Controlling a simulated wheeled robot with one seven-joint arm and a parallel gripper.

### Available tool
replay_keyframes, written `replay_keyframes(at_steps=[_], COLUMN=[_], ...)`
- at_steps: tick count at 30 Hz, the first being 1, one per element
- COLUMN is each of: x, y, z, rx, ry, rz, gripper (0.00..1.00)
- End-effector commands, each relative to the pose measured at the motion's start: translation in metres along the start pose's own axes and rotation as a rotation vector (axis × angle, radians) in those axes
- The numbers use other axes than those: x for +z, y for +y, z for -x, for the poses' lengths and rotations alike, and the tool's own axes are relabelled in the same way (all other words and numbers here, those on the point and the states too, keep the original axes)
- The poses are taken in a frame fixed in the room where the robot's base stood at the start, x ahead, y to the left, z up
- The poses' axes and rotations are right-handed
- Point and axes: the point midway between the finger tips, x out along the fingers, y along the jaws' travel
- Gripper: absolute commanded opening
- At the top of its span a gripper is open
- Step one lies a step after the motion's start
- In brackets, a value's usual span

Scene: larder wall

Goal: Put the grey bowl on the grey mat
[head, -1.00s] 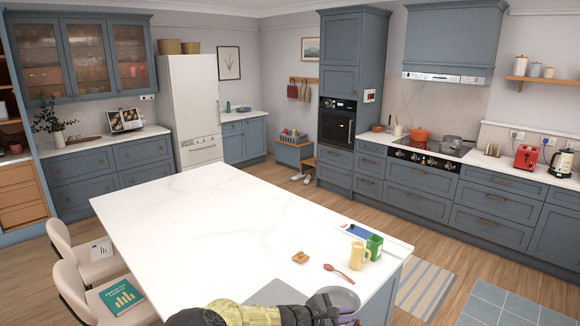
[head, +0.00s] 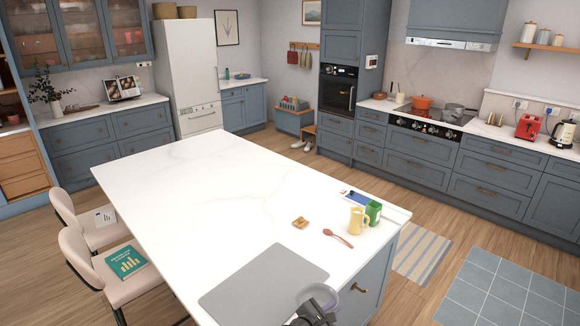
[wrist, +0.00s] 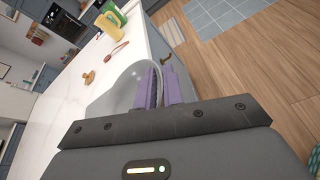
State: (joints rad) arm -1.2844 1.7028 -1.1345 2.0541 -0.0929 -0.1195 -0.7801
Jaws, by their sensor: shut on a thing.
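The grey bowl (head: 321,292) is at the lower edge of the head view, at the right side of the grey mat (head: 255,280). My gripper (head: 318,309) is shut on the bowl's rim. In the wrist view, the purple fingers (wrist: 160,86) pinch the near wall of the bowl (wrist: 122,88), with the bowl's inside showing to their left. The mat lies flat on the white island top near its front edge. In the head view the bowl overlaps the mat's right edge; its height above the surface is hard to tell.
The mat looks bare. Two chairs (head: 125,270) stand along the left side.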

Motion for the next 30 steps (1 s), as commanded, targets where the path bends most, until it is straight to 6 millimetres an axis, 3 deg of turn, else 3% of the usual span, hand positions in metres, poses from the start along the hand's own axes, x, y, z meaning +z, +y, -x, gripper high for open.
replay_keyframes(at_steps=[16,30], x=[-0.037,-0.031], y=[-0.017,-0.031], z=[-0.011,-0.021], rx=[0.206,0.421], ry=[0.091,0.180], rz=[0.075,0.169], gripper=[0.00,0.00])
